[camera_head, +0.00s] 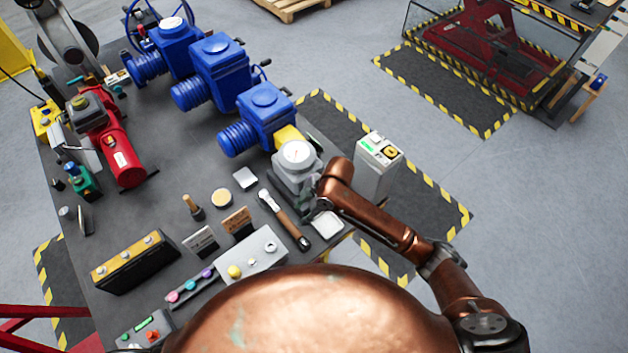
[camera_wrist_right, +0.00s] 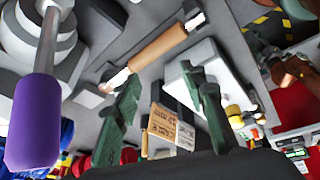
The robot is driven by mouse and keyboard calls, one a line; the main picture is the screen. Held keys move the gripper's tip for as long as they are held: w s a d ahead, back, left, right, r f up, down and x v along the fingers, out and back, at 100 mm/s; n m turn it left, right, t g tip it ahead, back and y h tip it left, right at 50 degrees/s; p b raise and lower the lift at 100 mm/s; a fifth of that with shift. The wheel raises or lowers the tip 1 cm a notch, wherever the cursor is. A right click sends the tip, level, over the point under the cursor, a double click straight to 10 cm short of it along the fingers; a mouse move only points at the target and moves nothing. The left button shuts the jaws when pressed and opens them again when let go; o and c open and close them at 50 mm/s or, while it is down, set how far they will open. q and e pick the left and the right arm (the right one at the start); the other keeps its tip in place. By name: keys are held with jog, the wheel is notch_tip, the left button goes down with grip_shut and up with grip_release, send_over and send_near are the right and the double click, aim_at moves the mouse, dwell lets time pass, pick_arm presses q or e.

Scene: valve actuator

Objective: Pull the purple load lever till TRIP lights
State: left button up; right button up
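The purple load lever (camera_wrist_right: 35,120) shows large at the left of the right wrist view, a purple grip on a metal rod. The rod runs up towards the pale grey gauge unit (camera_wrist_right: 22,45). In the head view this gauge unit (camera_head: 296,160) stands at the bench's right side; I cannot make out the lever there. My right gripper (camera_head: 309,190) is beside the unit, partly hidden by my arm. In the wrist view its green fingers (camera_wrist_right: 165,100) are apart with nothing held between them; the purple grip is left of both. My left gripper is not in view. I cannot make out a lit TRIP lamp.
Blue actuators (camera_head: 222,68) stand behind the gauge unit. A brown-handled tool (camera_head: 284,220) and small signs (camera_head: 237,221) lie in front of it. A pale box (camera_head: 376,165) with a green display stands right of the bench. Bare bench (camera_head: 170,215) shows at centre left.

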jog(key=w+d+r+n+h, duration=0.1)
jog(key=w+r+n, duration=0.1)
jog(key=r, duration=0.2)
jog(key=w+d+r+n+h, duration=0.2)
jog(key=w+r+n, duration=0.1)
jog(key=r, duration=0.2)
jog(key=w+d+r+n+g+h, duration=0.1)
jog(key=w+r+n+h, duration=0.1)
jog(key=r, duration=0.3)
jog(key=shift+w+d+n, duration=0.15)
jog(key=shift+w+n, duration=0.15)
jog(key=shift+w, duration=0.2)
jog(key=shift+s+d+f+p, duration=0.1)
jog(key=shift+f+p, duration=0.4)
jog(key=shift+f, duration=1.4)
jog(key=shift+s+d+f+p, duration=0.1)
jog(key=shift+f+p, duration=0.4)
jog(key=shift+f, duration=1.4)
grip_shut()
